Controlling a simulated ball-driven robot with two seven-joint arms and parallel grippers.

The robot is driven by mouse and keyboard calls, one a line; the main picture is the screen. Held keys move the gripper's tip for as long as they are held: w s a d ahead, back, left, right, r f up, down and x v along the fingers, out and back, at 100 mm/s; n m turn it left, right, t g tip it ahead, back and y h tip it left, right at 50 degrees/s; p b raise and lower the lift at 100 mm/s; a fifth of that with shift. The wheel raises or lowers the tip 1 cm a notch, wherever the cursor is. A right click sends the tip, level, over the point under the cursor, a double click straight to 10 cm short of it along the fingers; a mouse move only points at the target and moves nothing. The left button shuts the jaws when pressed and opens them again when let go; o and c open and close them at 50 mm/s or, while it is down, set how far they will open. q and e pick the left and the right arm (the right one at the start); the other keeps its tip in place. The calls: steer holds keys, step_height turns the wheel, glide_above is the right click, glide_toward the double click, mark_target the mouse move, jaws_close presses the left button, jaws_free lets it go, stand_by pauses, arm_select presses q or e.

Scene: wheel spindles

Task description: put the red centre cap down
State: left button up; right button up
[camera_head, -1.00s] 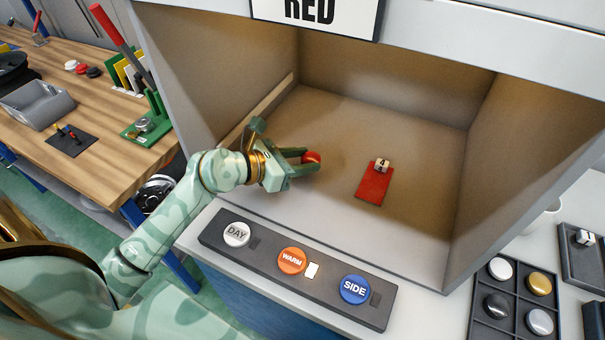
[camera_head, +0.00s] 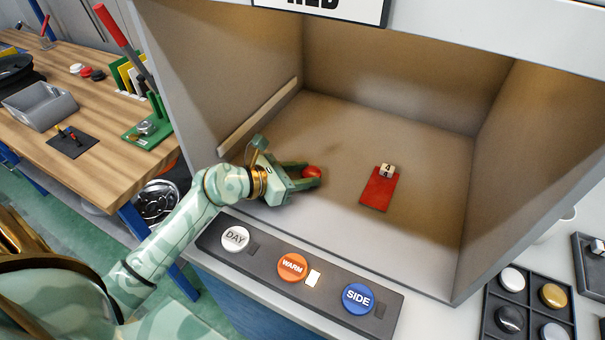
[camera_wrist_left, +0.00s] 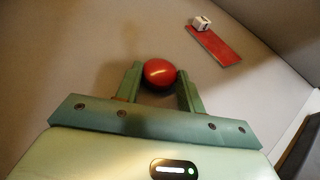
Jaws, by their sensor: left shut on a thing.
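My left gripper (camera_head: 307,177) reaches into the beige viewing booth from the left and is shut on the red centre cap (camera_head: 312,172). In the left wrist view the glossy red cap (camera_wrist_left: 159,73) sits between the tips of the two green fingers (camera_wrist_left: 158,88). How high the cap is above the booth floor I cannot tell. A red sample card (camera_head: 379,190) lies on the booth floor to the right of the cap, with a small white cube marked 4 (camera_head: 387,169) at its far end. My right gripper is not in view.
A dark button panel (camera_head: 262,254) with DAY, WARM and SIDE buttons runs along the booth's front. A tray of caps (camera_head: 528,318) stands at the lower right. The booth floor (camera_head: 340,120) behind is clear. A wooden bench (camera_head: 40,185) stands at the left.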

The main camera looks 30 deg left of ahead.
mark_target(304, 177)
arm_select(q)
steer(key=shift+s+d+f, duration=0.1)
steer(key=shift+s+f, duration=0.15)
steer(key=shift+f, duration=0.5)
steer(key=o, duration=1)
steer(key=shift+f, duration=0.1)
steer(key=shift+c, duration=0.2)
steer(key=shift+s+a+r+p, duration=0.3)
steer(key=shift+s+a+r, duration=0.1)
steer(key=shift+s+r, duration=0.2)
steer(key=shift+s+a+r+p, duration=0.3)
steer(key=shift+s+a+r, duration=0.15)
steer(key=shift+r, duration=0.1)
steer(key=v, duration=0.9)
steer(key=shift+w+r+p, duration=0.1)
steer(key=shift+r+p, duration=0.2)
steer(key=shift+p, duration=0.1)
